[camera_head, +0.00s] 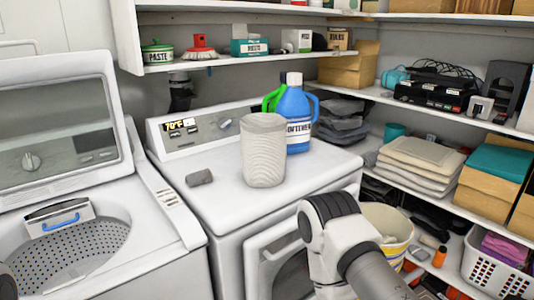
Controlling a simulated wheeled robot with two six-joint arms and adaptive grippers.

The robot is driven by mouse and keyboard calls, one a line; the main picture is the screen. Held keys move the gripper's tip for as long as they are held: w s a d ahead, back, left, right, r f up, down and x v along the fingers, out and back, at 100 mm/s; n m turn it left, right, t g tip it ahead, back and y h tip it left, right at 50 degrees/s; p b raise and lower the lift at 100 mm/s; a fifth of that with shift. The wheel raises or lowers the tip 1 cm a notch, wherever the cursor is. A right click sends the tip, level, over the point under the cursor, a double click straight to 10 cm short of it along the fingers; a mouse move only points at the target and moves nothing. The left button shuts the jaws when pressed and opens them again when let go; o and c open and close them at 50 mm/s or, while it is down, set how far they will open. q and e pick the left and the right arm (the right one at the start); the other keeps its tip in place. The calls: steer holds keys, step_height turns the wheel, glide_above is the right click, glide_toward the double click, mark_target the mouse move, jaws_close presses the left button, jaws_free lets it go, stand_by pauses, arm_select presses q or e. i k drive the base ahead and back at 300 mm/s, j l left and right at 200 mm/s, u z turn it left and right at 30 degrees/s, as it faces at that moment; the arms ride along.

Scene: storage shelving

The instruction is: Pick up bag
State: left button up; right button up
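I cannot pick out a bag for certain. Dark, soft-looking folded pieces (342,118) lie in a pile behind the blue jug, and they could be bags or cloth. A stack of flat beige pieces (420,158) lies on the middle right shelf; I cannot tell if these are bags. Part of my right arm shows at the bottom centre, in front of the dryer, but its gripper is not visible. A small dark shape at the lower left edge may be part of my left arm; no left gripper shows.
On the white dryer (220,205) stand a pale ribbed cylinder (263,150) and a blue jug (294,108); a small grey cylinder (199,178) lies near its left side. The washer (150,225) is open at left. A yellowish bucket (392,220) and white basket (488,268) are at right.

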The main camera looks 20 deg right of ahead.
mark_target(264, 150)
steer(key=i+l+z, duration=0.1)
steer(key=i+z, duration=0.15)
steer(key=z, duration=0.15)
steer(key=i+z, duration=0.35)
steer(key=k+l, duration=0.05)
